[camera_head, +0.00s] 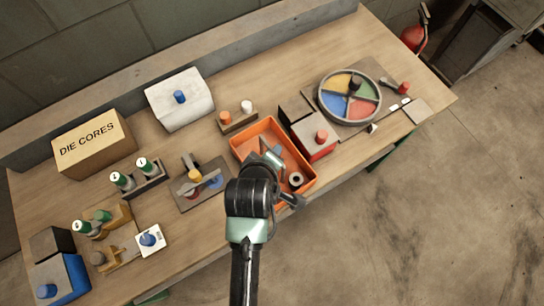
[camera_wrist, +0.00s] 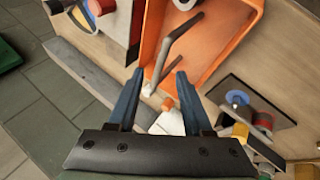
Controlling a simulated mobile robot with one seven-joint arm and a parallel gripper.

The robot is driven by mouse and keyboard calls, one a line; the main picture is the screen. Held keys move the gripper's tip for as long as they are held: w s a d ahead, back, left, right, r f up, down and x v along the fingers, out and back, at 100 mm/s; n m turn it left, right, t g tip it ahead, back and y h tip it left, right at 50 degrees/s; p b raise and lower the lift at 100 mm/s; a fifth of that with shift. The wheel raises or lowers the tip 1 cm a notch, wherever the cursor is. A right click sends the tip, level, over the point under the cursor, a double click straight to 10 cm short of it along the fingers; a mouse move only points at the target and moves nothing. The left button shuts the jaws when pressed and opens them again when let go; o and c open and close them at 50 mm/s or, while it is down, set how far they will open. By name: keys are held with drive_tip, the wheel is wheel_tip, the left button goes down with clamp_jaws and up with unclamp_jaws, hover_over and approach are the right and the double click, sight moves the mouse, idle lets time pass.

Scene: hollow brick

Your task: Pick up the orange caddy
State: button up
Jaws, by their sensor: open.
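The orange caddy (camera_head: 291,150) is an open tray on the workbench, right of the middle in the head view. Part of it is hidden behind my arm. In the wrist view the caddy (camera_wrist: 220,42) fills the top middle, and a grey bar handle (camera_wrist: 176,46) crosses it at a slant. My gripper (camera_wrist: 157,77) is open, its two blue-grey fingers apart and empty. In the picture the handle's near end lies between the fingertips; I cannot tell how far below them it is. My arm mostly hides the gripper in the head view.
A red-and-black block (camera_head: 309,135) stands close right of the caddy. A small holder with orange and white knobs (camera_head: 237,118) is behind it. A dark mat with tools (camera_head: 203,187) lies to the left.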

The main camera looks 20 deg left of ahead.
drive_tip(key=shift+x, duration=2.65)
drive_tip(key=shift+w+a+r, duration=0.1)
drive_tip(key=shift+a, duration=0.05)
clamp_jaws()
